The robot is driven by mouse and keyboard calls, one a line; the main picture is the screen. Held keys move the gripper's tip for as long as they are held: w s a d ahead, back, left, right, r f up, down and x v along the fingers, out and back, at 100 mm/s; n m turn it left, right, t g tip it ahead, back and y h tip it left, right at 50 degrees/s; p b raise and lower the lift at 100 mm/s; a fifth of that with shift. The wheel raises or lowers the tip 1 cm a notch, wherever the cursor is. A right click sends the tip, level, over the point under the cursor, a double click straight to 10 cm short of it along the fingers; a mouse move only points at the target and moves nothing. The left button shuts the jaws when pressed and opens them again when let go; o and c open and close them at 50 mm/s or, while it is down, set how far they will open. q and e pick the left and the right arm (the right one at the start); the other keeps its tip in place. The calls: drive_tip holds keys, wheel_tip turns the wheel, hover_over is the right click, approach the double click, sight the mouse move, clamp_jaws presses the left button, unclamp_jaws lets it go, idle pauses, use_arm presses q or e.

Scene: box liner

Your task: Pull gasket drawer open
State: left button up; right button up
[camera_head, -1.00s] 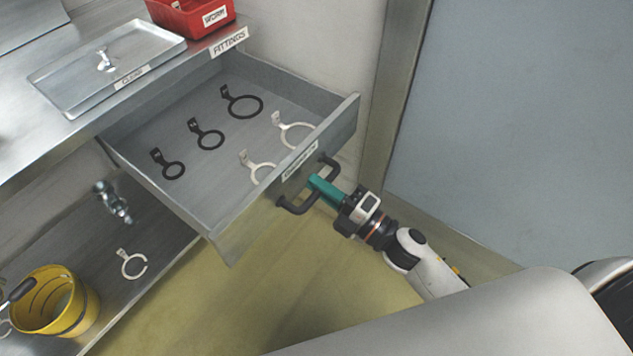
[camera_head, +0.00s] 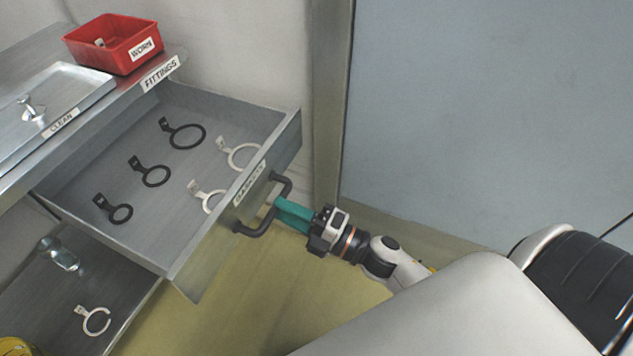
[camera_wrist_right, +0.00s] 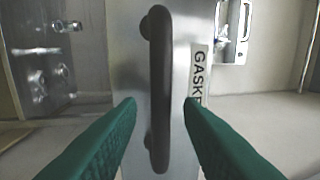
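The gasket drawer (camera_head: 218,232) is a grey metal drawer, pulled well out from under the bench, with a label reading GASKETS on its front. Its dark bar handle (camera_head: 264,206) also shows upright in the right wrist view (camera_wrist_right: 160,90). My right gripper (camera_head: 280,208) is at the handle, with its green fingers pointing at the drawer front. In the wrist view its fingertips (camera_wrist_right: 160,102) stand apart on either side of the handle, with a gap on both sides. Inside the drawer lie black ring gaskets (camera_head: 155,175) and white ring gaskets (camera_head: 243,156). My left gripper is out of view.
On the bench are a red bin (camera_head: 115,45) labelled WORN and a metal tray (camera_head: 75,98) labelled CLEAN. A lower shelf (camera_head: 60,310) holds a white ring (camera_head: 96,320) and a metal fitting (camera_head: 58,253). A wall panel (camera_head: 480,110) stands to the right.

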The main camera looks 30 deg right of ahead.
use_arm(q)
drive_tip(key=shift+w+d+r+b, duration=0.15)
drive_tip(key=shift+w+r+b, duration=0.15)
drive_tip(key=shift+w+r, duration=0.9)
use_arm(e)
drive_tip(key=v, duration=0.9)
drive_tip(key=shift+s+d, duration=0.15)
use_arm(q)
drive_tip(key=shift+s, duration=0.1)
